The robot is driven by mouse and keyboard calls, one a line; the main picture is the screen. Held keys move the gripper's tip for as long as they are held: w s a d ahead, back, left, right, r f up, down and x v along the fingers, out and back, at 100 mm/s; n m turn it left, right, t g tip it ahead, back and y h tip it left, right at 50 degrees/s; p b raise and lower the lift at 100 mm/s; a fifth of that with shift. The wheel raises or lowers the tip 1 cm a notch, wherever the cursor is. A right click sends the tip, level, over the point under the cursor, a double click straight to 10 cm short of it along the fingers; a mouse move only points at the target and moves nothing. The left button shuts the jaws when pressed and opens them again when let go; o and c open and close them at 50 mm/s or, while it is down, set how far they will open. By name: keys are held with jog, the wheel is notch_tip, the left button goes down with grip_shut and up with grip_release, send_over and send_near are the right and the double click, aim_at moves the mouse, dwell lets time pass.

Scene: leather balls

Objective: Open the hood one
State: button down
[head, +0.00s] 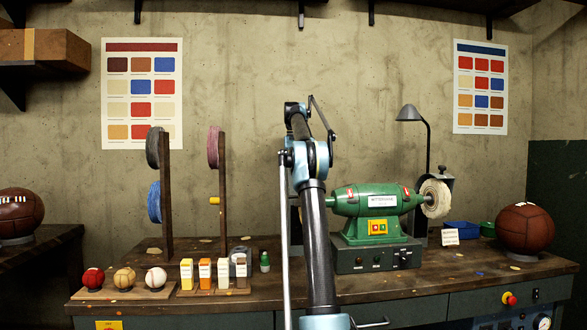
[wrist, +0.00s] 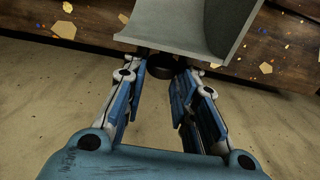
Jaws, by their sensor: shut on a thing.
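The grey hood (wrist: 230,30) is a curved metal shell at the top of the wrist view. A dark round knob (wrist: 160,66) sits at its edge. My gripper (wrist: 163,68) has its two fingers on either side of the knob and is shut on it. In the head view my arm rises in front of the green polishing machine (head: 376,200) and hides its left end. My gripper and this hood cannot be made out there. A white buffing wheel (head: 435,198) is on the machine's right end, with a dark guard (head: 446,183) behind it.
The wooden bench (head: 400,283) holds small balls (head: 124,278), bottles (head: 205,273), a lamp (head: 410,113) and a brown ball (head: 525,228). Upright spool posts (head: 222,195) stand left of my arm. The concrete wall (head: 240,70) is behind.

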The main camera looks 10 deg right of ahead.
jog(key=shift+w+d+f, duration=0.1)
jog(key=shift+w+f, duration=0.25)
jog(key=shift+f, duration=0.15)
jog(key=c, duration=1.8)
grip_release()
jog(key=o, duration=0.5)
jog(key=shift+w+f, duration=0.2)
jog(key=shift+s+r, duration=0.15)
